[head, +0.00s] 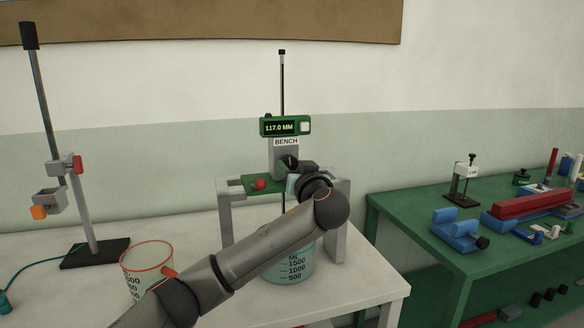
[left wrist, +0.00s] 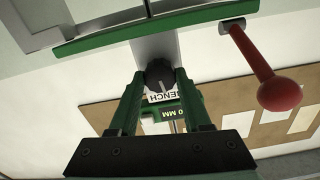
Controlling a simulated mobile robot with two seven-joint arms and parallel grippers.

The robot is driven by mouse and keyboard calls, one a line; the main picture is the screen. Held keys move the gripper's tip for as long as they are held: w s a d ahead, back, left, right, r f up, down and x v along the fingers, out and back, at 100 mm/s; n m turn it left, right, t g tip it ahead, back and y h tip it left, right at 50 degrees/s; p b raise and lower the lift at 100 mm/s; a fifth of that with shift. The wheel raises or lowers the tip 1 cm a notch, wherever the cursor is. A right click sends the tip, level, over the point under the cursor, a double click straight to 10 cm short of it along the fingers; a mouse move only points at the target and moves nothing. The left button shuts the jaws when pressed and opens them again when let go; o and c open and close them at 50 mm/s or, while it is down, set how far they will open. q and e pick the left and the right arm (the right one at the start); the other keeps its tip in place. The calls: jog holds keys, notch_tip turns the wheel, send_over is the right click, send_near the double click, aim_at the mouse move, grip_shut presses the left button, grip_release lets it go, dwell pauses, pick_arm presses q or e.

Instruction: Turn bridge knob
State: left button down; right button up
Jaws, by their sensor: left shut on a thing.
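The black bridge knob (left wrist: 160,74) shows in the left wrist view between the two green fingers of my left gripper (left wrist: 161,82), which is shut on it. A pale pointer line is on the knob's face. In the head view my left arm reaches across the bench to the grey bridge post (head: 284,165), under the BENCH label. My left gripper (head: 293,164) is partly hidden there by its own wrist. A green display (head: 285,126) above reads 117.0 MM. My right gripper is not in view.
A red ball lever (head: 260,184) sticks out beside the knob. A measuring beaker (head: 292,262) stands under the bridge, partly behind my arm. An orange-rimmed beaker (head: 147,268) and a clamp stand (head: 94,252) are at left. A green table (head: 400,212) with fixtures is at right.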

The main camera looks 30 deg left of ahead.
pick_arm(q)
jog(key=shift+m, duration=0.8)
jog(key=m+p, duration=0.1)
jog(key=m, duration=0.1)
jog(key=shift+m+p, duration=0.3)
jog(key=shift+p, duration=0.1)
jog(key=shift+m, duration=0.3)
jog(key=shift+c, duration=1.8)
grip_release()
